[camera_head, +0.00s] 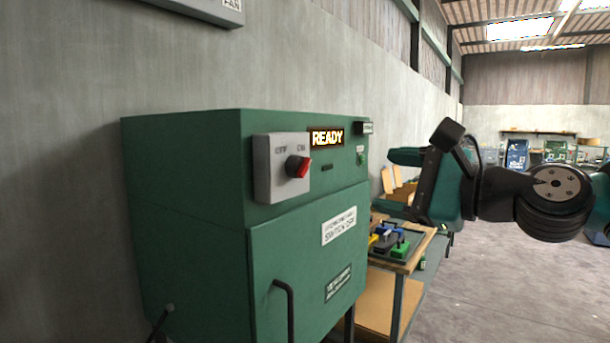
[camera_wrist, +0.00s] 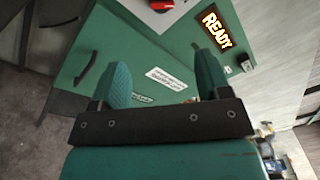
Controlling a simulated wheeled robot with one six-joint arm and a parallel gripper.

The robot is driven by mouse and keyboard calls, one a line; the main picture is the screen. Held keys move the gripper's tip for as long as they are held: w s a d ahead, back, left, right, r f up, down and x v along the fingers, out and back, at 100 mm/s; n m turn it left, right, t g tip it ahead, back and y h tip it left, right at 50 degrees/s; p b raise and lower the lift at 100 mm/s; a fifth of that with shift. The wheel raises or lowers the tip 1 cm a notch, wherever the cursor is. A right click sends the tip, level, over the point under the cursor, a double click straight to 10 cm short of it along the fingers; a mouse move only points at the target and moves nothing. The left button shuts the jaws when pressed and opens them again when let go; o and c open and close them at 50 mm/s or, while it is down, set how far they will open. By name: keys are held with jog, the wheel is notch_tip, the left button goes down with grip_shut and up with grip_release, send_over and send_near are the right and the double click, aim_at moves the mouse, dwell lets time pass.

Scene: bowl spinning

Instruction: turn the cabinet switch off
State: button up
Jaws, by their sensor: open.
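The green cabinet (camera_head: 190,200) stands against the wall at the left of the head view. On its upper front is a grey switch plate (camera_head: 266,181) marked OFF and ON, with a red knob (camera_head: 298,167). The knob sits on the ON side. A lit READY sign (camera_head: 327,137) is right of the plate. In the wrist view the red knob (camera_wrist: 162,5) shows at the top edge, partly cut off. My gripper (camera_wrist: 165,75) is open and empty, its two teal fingers apart. In the head view my gripper (camera_head: 400,180) is right of the cabinet, apart from the knob.
The cabinet door has a dark handle (camera_head: 285,305). A wooden-topped bench (camera_head: 412,262) with several coloured blocks stands right of the cabinet. A grey box (camera_head: 205,8) hangs on the wall above. Open floor (camera_head: 500,290) lies at the right.

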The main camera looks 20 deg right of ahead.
aim_at(307, 169)
jog(key=p+x, duration=0.7)
jog(key=x, duration=0.9)
jog(key=shift+w+r+p, duration=0.1)
jog(key=shift+w+p, duration=0.05)
jog(key=shift+p, duration=0.15)
jog(key=shift+w+a, duration=0.25)
jog(key=shift+w, duration=0.2)
jog(key=c, duration=0.9)
